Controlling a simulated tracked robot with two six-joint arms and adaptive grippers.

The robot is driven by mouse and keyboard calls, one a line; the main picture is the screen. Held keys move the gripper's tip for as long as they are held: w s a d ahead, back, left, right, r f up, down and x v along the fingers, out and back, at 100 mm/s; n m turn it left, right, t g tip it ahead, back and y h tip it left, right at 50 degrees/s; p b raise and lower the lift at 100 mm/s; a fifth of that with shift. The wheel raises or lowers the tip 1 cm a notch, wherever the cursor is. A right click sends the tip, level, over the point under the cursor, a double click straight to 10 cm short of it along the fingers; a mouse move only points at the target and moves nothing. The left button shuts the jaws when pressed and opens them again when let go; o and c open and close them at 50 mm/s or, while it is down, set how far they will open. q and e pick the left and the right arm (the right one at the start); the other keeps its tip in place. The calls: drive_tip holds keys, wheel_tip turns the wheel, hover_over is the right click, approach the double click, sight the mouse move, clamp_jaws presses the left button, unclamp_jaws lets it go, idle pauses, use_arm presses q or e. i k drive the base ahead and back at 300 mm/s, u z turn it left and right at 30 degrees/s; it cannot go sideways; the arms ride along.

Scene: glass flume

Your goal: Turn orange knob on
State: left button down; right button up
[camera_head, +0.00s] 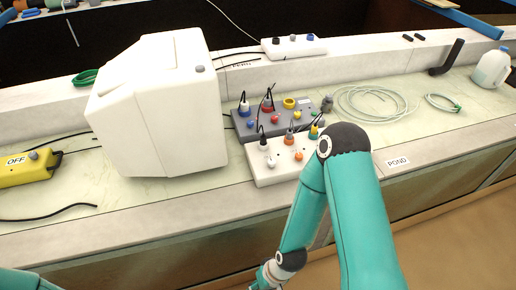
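A white control box (258,178) sits on the ledge, with a row of plug sockets and a row of small knobs along it. The orange knob (299,156) is on its front side, right of a white knob (271,162). Behind it is an orange plug (289,139) with a cable. I cannot tell which way the orange knob is turned. My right arm crosses in front of the box's right end and hides part of it. Neither gripper shows; only a bit of my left arm is at the lower left corner.
A grey box (244,129) with coloured plugs and knobs stands just behind. A large white housing (165,110) stands left, beside a yellow "OFF" box (27,168). A coiled hose (370,103) and a jug (491,68) lie right.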

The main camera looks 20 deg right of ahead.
sight(299, 156)
drive_tip(key=u, duration=0.6)
drive_tip(key=k, duration=1.15)
drive_tip(key=z, duration=0.9)
drive_tip(key=i, duration=1)
drive_tip(key=z, duration=0.05)
